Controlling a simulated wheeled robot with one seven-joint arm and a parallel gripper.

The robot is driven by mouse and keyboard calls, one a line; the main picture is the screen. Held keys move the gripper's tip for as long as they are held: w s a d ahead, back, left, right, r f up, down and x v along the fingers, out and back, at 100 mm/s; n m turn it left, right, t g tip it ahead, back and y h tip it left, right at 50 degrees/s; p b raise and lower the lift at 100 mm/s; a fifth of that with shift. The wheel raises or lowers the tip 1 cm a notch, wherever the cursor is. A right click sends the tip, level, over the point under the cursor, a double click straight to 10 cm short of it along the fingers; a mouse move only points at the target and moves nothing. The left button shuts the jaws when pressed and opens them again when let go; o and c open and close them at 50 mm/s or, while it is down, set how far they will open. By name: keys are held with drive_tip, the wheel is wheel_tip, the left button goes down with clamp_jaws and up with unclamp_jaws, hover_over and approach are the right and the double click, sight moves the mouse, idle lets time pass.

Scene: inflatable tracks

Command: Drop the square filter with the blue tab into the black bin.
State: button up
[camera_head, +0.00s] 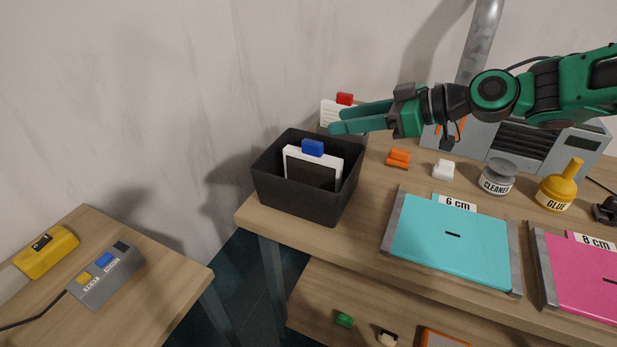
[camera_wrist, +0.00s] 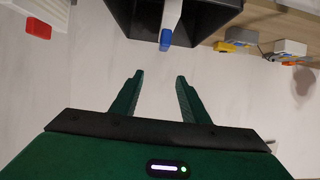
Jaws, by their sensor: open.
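The square filter (camera_head: 313,167) has a white frame, a dark face and a blue tab (camera_head: 313,148). It stands inside the black bin (camera_head: 305,203), with its upper part above the rim. The bin sits at the left end of the wooden table. My gripper (camera_head: 332,121) is open and empty, above and behind the bin, apart from the filter. In the wrist view my two green fingers (camera_wrist: 158,85) are spread with nothing between them. The blue tab (camera_wrist: 166,39) and the bin (camera_wrist: 142,18) show beyond the fingertips. The filter's lower part is hidden by the bin wall.
Another white filter with a red tab (camera_head: 344,99) stands behind the bin. Orange and white clips, a grey cleaner jar (camera_head: 497,177) and a yellow glue bottle (camera_head: 560,187) stand to the right. Turquoise (camera_head: 452,243) and pink (camera_head: 583,280) tracks lie along the front. A side table (camera_head: 150,277) is at left.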

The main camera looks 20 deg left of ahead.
drive_tip(key=v, duration=0.3)
drive_tip(key=shift+d, duration=0.15)
drive_tip(key=s+d+f+m+t+h, duration=0.1)
drive_tip(key=d+f+m+h, duration=0.25)
drive_tip(key=d, duration=0.65)
drive_tip(key=d+f+m+t+h, duration=0.1)
drive_tip(key=d+f+m+h, duration=0.25)
drive_tip(key=d, duration=0.55)
drive_tip(key=s+d+f+m+h, duration=0.1)
drive_tip(key=d+f+m+h, duration=0.25)
drive_tip(key=d, duration=0.65)
drive_tip(key=s+d+m+h, duration=0.2)
drive_tip(key=s+d+m, duration=0.3)
drive_tip(key=s+d, duration=0.65)
drive_tip(key=s+d+f+m+g, duration=0.2)
drive_tip(key=s+d+m, duration=0.6)
drive_tip(key=s, duration=0.5)
drive_tip(key=shift+s+d+g+h, duration=0.35)
drive_tip(key=shift+d+g, duration=0.25)
drive_tip(key=shift+d, duration=0.35)
